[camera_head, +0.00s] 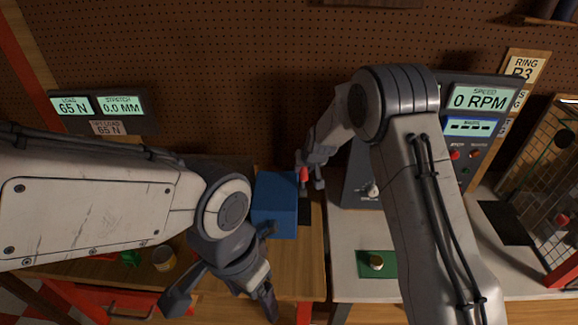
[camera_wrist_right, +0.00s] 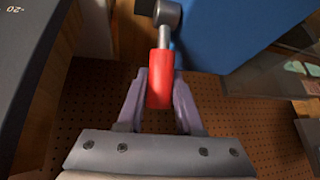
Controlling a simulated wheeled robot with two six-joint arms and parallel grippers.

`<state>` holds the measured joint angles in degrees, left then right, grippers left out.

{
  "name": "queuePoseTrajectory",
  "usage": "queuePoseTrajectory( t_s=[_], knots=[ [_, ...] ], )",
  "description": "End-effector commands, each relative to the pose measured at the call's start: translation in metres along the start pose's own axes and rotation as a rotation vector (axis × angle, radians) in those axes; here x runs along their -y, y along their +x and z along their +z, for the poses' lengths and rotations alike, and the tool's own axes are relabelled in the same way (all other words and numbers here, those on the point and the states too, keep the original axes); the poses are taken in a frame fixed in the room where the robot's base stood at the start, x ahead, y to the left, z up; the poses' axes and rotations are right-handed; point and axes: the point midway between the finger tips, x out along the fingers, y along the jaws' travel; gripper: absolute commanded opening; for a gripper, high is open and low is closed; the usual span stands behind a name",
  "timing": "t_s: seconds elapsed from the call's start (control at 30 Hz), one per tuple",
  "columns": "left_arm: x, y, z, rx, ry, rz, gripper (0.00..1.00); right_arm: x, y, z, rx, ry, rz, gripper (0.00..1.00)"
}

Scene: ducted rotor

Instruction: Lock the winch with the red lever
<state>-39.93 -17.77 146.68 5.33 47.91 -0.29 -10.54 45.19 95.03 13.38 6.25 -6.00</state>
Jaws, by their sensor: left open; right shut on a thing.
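The red lever (camera_wrist_right: 160,78) is a red grip on a short metal rod, which runs to a round grey pivot beside a blue box-shaped housing (camera_wrist_right: 215,30). In the right wrist view my right gripper (camera_wrist_right: 160,92) has a finger on each side of the red grip and is shut on it. In the head view the lever (camera_head: 304,174) shows small at the right side of the blue housing (camera_head: 275,205), with my right gripper (camera_head: 311,180) at it. My left gripper (camera_head: 225,302) is open and empty, in front of and left of the blue housing.
A display (camera_head: 97,105) at the left reads load 65 N and stretch 0.0 mm. A speed display (camera_head: 482,98) at the right reads 0 RPM. A green pad (camera_head: 362,264) with a brass piece lies on the right bench. A mesh cage (camera_head: 545,190) stands at far right.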

Motion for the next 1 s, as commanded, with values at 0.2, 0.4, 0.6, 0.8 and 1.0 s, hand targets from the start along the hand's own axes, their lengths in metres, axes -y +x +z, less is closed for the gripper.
queuePoseTrajectory(
  t_s=[0.2, 0.4, 0.6, 0.8, 1.0],
  knots=[
    [-0.0010, -0.0128, -0.0009, 0.000, 0.002, 0.000, 0.80, -0.0004, 0.0006, -0.0029, 0.043, 0.006, -0.004, 0.00],
    [-0.0010, -0.0135, -0.0008, 0.000, 0.002, 0.000, 0.80, -0.0004, 0.0021, -0.0023, 0.053, 0.008, -0.005, 0.00],
    [-0.0010, -0.0132, -0.0008, 0.000, 0.002, 0.000, 0.80, -0.0001, 0.0024, -0.0023, 0.052, 0.009, -0.006, 0.00],
    [-0.0010, -0.0132, -0.0007, 0.000, 0.002, 0.000, 0.80, 0.0003, 0.0025, -0.0019, 0.053, 0.009, -0.006, 0.64],
    [-0.0010, -0.0133, -0.0007, 0.000, 0.002, 0.000, 0.80, 0.0010, 0.0026, -0.0012, 0.055, 0.007, -0.006, 0.64]
  ],
)
